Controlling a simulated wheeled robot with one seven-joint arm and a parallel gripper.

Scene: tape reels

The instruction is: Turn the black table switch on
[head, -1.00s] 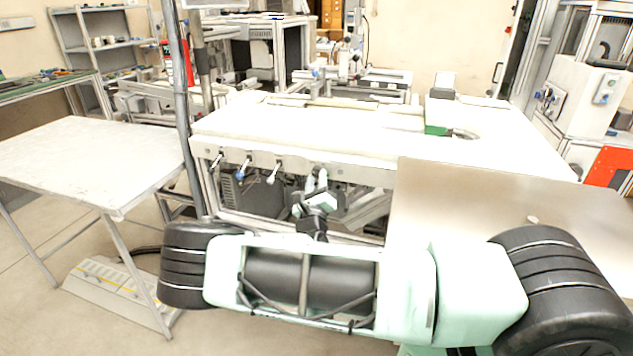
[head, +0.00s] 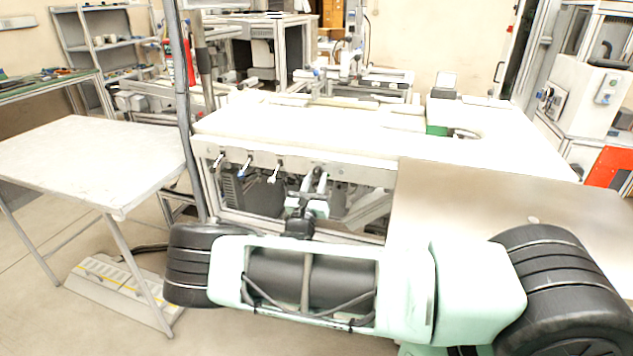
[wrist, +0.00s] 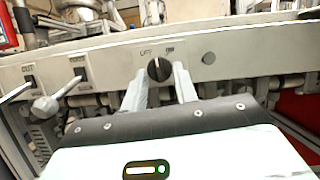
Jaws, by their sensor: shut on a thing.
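The black switch (wrist: 159,68) is a round knob on the pale front panel of the white table. Small labels stand above it, and its light pointer mark stands near upright. My gripper (wrist: 159,80) is at the panel with one finger on each side of the knob, shut on it. In the head view my gripper (head: 320,180) reaches the table's front rail, and the knob is hidden or too small to make out there.
Lever handles (wrist: 46,106) stick out of the panel left of the knob. The white table (head: 300,125) carries parts on top. A bare metal table (head: 450,200) stands at right and another white table (head: 90,150) at left.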

